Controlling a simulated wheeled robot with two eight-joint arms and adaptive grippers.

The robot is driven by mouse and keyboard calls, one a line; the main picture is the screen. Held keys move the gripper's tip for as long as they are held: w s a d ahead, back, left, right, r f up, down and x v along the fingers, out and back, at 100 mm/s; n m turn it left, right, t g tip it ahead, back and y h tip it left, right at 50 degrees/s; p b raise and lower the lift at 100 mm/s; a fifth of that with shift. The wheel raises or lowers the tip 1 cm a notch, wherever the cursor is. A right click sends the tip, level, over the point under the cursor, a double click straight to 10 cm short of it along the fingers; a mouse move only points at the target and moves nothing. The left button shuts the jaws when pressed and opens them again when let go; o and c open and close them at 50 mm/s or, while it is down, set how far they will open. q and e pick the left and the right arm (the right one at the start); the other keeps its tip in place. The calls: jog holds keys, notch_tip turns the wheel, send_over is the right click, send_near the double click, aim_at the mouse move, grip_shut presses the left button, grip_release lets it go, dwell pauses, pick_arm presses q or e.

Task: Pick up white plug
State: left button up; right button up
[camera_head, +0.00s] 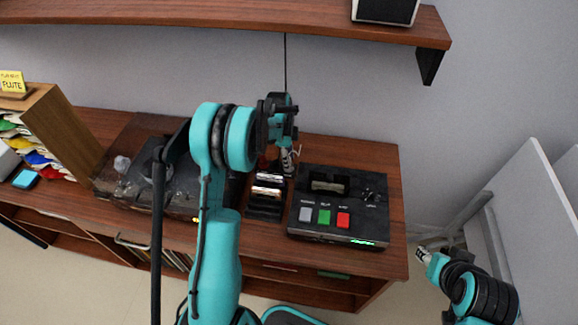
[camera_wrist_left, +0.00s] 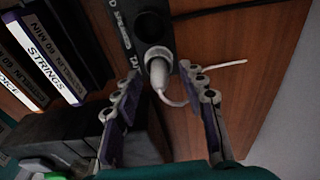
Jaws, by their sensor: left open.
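In the left wrist view a white plug (camera_wrist_left: 158,76) sits at a round socket on a black panel (camera_wrist_left: 140,22) with white lettering. A thin white cable curves beside the plug and runs off to the right. My left gripper (camera_wrist_left: 161,84) is open, with one finger on each side of the plug; I cannot tell whether either touches it. In the head view the left gripper (camera_head: 287,160) points down at the counter behind the tape rack, and its arm hides part of the scene. My right gripper (camera_head: 424,255) is at the lower right, away from the counter.
A dark box (camera_head: 340,215) with grey, green and red buttons stands right of the tape rack (camera_head: 266,205). A dusty dark machine (camera_head: 125,175) lies to the left. A wooden shelf (camera_head: 200,14) hangs above. The tape labelled STRINGS (camera_wrist_left: 48,58) is close by.

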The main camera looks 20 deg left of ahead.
pick_arm(q)
jog(key=shift+f, duration=0.35)
jog(key=shift+r, duration=0.1)
jog(key=shift+c, duration=0.3)
grip_shut()
jog(key=shift+r, duration=0.1)
notch_tip(320, 180, up, 10)
jog(key=p, duration=0.3)
